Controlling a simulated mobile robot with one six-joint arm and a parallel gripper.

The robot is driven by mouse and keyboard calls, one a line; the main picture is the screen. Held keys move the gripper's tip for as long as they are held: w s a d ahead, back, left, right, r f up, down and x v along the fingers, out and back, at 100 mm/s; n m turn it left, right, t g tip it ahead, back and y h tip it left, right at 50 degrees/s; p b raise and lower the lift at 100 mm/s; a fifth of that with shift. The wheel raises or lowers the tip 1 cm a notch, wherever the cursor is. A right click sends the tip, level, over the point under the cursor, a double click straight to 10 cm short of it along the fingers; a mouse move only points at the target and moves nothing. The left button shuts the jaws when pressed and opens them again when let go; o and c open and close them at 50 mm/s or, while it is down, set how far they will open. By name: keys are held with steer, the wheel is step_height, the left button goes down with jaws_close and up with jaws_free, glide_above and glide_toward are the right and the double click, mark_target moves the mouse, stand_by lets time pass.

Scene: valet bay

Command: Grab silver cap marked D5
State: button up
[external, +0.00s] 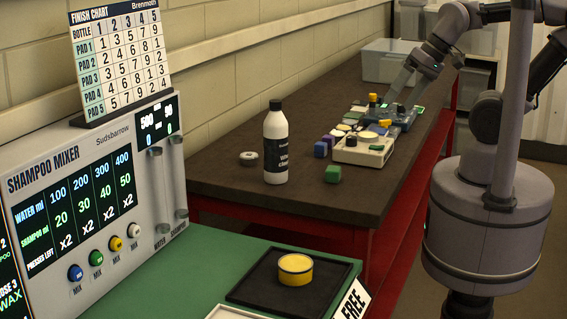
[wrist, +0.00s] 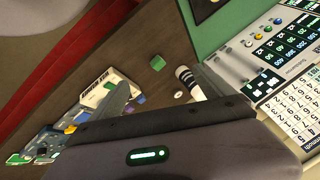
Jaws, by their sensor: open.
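I cannot make out a silver cap marked D5 in either view; no such marking is legible. My gripper (external: 393,97) is at the far part of the dark bench, above or beside a cluster of small items, and is too small there to place exactly.
A white bottle (external: 276,145) stands on the bench (external: 225,176), near a green block (external: 333,174) and a pale tray (external: 350,155) with small items. A blue-grey tray (external: 402,119) lies beyond. The shampoo mixer (external: 95,205) and a yellow tin (external: 295,270) are in front.

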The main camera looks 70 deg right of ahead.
steer(key=c, duration=0.3)
steer(key=w+d+r+n, duration=0.1)
steer(key=w+r+n, duration=0.1)
steer(key=w, duration=0.6)
steer(key=w+r+n, duration=0.2)
steer(key=w+n, duration=0.1)
steer(key=w, duration=0.4)
steer(key=shift+c, duration=0.2)
steer(key=n+g+b, duration=0.2)
steer(key=n+b, duration=0.1)
steer(key=n, duration=0.3)
glide_above(252, 155)
steer(key=s+d, duration=0.2)
steer(key=s, duration=0.1)
steer(key=shift+y, duration=0.3)
steer(key=f, duration=2)
steer(key=shift+w+d+f, duration=0.2)
steer(key=shift+w+f, duration=0.05)
steer(key=shift+f, duration=0.05)
steer(key=b+x, duration=0.1)
steer(key=x, duration=0.1)
steer(key=b+x, duration=0.1)
steer(key=x, duration=0.1)
steer(key=b+x, duration=0.1)
steer(key=x, duration=0.1)
steer(key=shift+w+a+r, duration=0.1)
steer(key=shift+w+a, duration=0.2)
steer(key=shift+w, duration=0.05)
steer(key=shift+r, duration=0.1)
